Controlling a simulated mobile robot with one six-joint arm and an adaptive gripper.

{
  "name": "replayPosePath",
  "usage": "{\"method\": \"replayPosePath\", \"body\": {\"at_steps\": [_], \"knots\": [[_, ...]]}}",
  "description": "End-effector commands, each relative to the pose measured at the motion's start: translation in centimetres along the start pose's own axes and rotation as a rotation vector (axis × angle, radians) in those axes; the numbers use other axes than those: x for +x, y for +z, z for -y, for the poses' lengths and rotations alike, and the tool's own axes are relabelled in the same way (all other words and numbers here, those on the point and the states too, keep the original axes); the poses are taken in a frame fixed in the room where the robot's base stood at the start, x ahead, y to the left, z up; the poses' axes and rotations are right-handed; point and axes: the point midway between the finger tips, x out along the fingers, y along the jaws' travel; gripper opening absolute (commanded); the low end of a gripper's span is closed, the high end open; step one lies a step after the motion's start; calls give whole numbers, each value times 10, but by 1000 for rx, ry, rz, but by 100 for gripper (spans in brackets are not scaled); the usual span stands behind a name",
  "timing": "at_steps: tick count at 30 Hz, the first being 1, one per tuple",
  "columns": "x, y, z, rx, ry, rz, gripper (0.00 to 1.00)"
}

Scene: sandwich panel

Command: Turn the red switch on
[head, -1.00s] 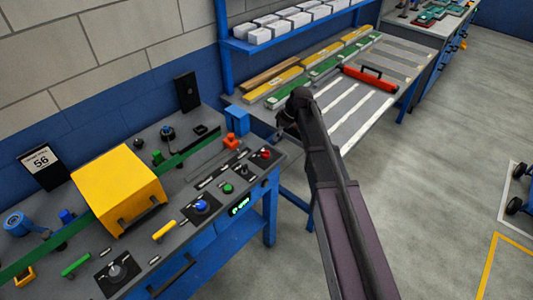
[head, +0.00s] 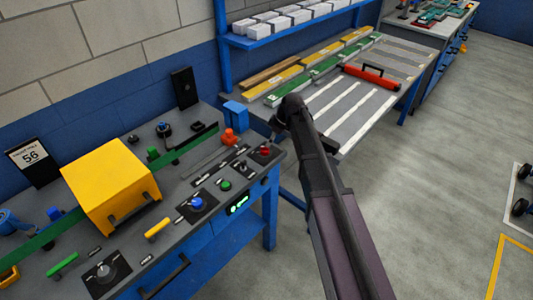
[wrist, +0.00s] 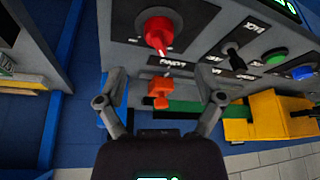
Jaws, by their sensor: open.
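The red switch is a red knob (head: 265,151) on a dark label plate at the right front corner of the panel bench. In the wrist view the red knob (wrist: 158,30) is large, at the top centre, with a pale pointer mark at its tip. My gripper (wrist: 160,85) is open and empty there, its two fingers apart below the knob in the picture and not touching it. In the head view my arm reaches in from the bottom right; its end is beside the bench's right corner, and the fingers are hardly visible.
An orange-red fixture (head: 229,136) stands behind the knob. A green button (head: 226,186), a blue knob (head: 197,204) and a yellow box (head: 110,185) lie further left.

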Motion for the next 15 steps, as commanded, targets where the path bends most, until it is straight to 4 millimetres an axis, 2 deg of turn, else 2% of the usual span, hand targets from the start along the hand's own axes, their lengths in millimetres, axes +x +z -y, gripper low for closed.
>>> {"method": "replayPosePath", "body": {"at_steps": [1,15], "knots": [[9,1,0,-1,0,0,87],[48,1,0,0,0,0,87]]}}
